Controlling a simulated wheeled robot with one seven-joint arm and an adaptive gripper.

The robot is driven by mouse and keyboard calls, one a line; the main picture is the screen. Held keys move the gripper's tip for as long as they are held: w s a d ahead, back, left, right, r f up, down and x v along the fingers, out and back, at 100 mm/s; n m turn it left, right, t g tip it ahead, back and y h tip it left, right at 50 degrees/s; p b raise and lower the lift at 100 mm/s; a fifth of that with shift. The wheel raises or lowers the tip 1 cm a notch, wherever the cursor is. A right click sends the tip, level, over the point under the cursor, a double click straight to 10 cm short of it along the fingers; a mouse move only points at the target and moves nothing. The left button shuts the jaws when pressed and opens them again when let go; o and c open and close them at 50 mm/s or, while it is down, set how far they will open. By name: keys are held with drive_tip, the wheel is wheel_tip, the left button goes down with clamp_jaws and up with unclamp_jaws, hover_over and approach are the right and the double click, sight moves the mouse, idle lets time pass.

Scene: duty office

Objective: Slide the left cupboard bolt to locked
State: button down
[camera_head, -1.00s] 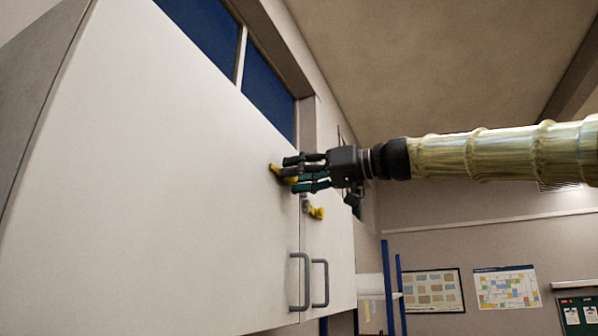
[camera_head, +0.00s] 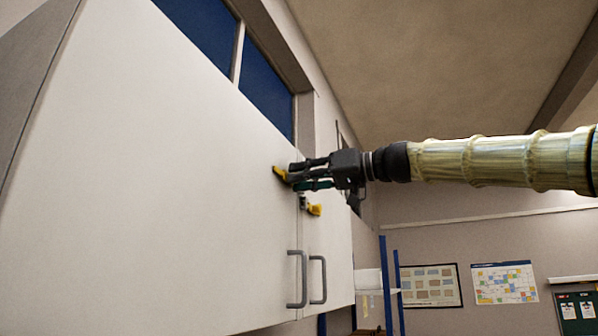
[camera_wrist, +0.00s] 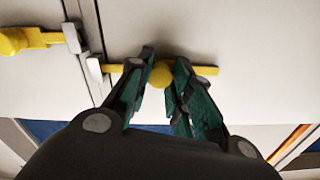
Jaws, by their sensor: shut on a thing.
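The left cupboard bolt (camera_head: 280,173) is yellow and lies near the inner edge of the left white door (camera_head: 170,190). My gripper (camera_head: 293,180) reaches it from the right. In the wrist view, my gripper (camera_wrist: 161,75) is shut on the bolt's round knob (camera_wrist: 162,74), a dark-green finger on each side. The bolt's flat bar (camera_wrist: 205,70) shows on both sides of the fingers. Its left end is at a grey bracket (camera_wrist: 95,65) by the door seam; how far it enters is unclear.
A second yellow bolt (camera_head: 314,209) is on the right door, below my gripper; it also shows in the wrist view (camera_wrist: 15,40). Two grey handles (camera_head: 302,280) stick out lower down. A blue-post shelf (camera_head: 385,285) stands beyond the cupboard.

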drive_tip(key=shift+w+d+r, duration=0.2)
drive_tip(key=shift+w+d, duration=0.05)
drive_tip(key=shift+w, duration=0.1)
drive_tip(key=c, duration=1.7)
unclamp_jaws()
drive_tip(key=o, duration=0.3)
drive_tip(key=shift+w, duration=0.15)
drive_tip(key=shift+o, duration=0.8)
drive_tip(key=shift+w+f, duration=0.15)
drive_tip(key=shift+w, duration=0.05)
drive_tip(key=shift+s, duration=0.1)
